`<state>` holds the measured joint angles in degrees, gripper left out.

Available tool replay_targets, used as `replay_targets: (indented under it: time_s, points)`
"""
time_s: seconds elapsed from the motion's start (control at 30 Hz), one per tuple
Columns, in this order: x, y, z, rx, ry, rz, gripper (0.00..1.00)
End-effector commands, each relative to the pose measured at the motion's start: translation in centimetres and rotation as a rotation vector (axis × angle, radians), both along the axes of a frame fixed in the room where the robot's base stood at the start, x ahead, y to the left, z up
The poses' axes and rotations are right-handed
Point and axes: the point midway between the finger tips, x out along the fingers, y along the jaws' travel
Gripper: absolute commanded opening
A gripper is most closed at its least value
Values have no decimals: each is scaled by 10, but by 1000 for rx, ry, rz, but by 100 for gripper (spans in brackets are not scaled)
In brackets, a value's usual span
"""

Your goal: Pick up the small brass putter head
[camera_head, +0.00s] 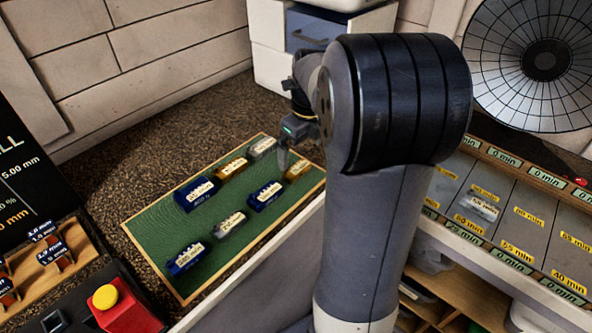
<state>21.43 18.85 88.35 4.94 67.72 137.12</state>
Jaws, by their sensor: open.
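Two brass-coloured putter heads lie on the green mat (150,235). One brass head (226,174) is near the mat's far edge, between a large blue head and a silver one. The other brass head (293,176) is near the mat's right corner and looks somewhat smaller. Both carry pale labels that are too small to read. My gripper (283,159) is open, pointing down, above the mat's far right part. It is just left of the smaller-looking brass head and apart from it, with nothing visible in it. My arm hides part of the gripper.
Three blue heads (186,263) and two silver heads (227,231) share the mat. A red box with a yellow button (105,297) and a wooden rack (55,255) stand at lower left. A tray with labelled compartments (520,225) lies right of my arm.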

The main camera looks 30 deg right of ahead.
Motion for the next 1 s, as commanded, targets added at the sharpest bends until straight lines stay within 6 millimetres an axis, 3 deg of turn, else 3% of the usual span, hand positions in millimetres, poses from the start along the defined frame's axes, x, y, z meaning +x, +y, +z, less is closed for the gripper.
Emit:
replay_targets:
  time_s: [0.6, 0.87, 1.0]
  points:
    - [14, 3, -67, 0, 1, 3, 100]
    - [15, 3, -70, -1, -1, 3, 100]
    - [15, 3, -69, -1, -1, 3, 89]
